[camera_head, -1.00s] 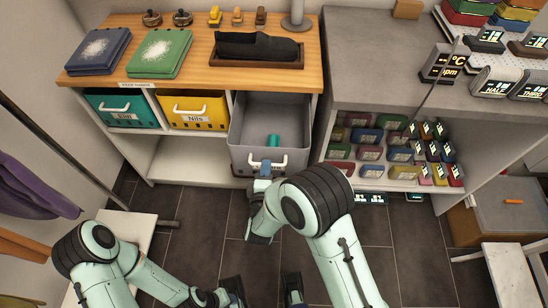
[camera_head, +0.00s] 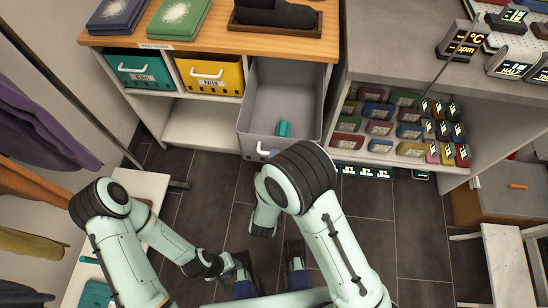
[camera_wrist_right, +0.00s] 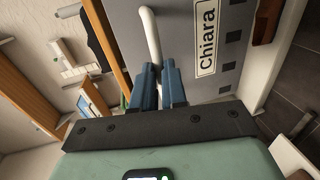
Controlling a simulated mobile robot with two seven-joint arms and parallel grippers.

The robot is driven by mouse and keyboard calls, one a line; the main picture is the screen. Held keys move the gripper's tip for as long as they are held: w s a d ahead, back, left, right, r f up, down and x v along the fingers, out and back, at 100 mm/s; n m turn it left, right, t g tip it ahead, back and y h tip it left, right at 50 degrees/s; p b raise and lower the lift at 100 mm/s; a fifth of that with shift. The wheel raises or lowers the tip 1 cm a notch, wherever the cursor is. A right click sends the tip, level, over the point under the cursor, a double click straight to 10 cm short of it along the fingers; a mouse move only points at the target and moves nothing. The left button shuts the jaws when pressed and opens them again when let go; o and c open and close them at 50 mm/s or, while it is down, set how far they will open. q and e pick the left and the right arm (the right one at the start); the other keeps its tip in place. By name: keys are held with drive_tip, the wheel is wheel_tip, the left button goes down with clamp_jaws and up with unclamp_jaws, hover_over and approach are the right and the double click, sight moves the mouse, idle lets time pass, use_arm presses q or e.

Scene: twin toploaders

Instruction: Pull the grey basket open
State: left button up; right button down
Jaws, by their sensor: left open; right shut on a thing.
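The grey basket (camera_head: 292,88) is drawn out of its right-hand bay in the shelf, and its inside shows from above. Its front, labelled "Chiara" (camera_wrist_right: 207,52), shows in the right wrist view. My right gripper (camera_head: 265,153) is at the basket's front, shut on the white handle (camera_wrist_right: 150,32). The blue fingers of this gripper (camera_wrist_right: 160,78) close around one end of the handle in the right wrist view. A small teal thing (camera_head: 284,128) lies inside the basket. My left gripper (camera_head: 268,268) is low in the picture, open and empty, away from the basket.
A teal basket (camera_head: 138,69) and a yellow basket (camera_head: 211,75) sit in the bays to the left. A grey shelf unit (camera_head: 400,70) with several coloured boxes stands close on the right. A white bench (camera_head: 143,190) is at the left. Dark floor (camera_head: 220,190) lies below.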

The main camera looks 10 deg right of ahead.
drive_tip(key=c, duration=1.2)
unclamp_jaws()
drive_tip(key=shift+o, duration=0.2)
drive_tip(key=p+v, duration=0.1)
drive_tip(key=v, duration=1.2)
drive_tip(key=shift+s, duration=0.2)
drive_tip(key=shift+a, duration=0.1)
drive_tip(key=d+f+m+g+y+p, duration=0.1)
drive_tip(key=d+f+m+g+p, duration=0.25)
drive_tip(key=f, duration=0.25)
drive_tip(key=d+f+m+g+y+p, duration=0.1)
drive_tip(key=d+f+m+g+p, duration=0.15)
drive_tip(key=f+m+g, duration=0.3)
drive_tip(key=s+d+f+m+g+y+p, duration=0.1)
drive_tip(key=s+d+m+g+y+p, duration=0.1)
drive_tip(key=s+m, duration=0.3)
drive_tip(key=s+d+f+m+g+y+p, duration=0.2)
drive_tip(key=s+m+g+y, duration=0.1)
drive_tip(key=s, duration=0.5)
drive_tip(key=shift+f+m+g+y, duration=0.2)
drive_tip(key=shift+m+g+y, duration=0.2)
drive_tip(key=shift+m+g, duration=0.55)
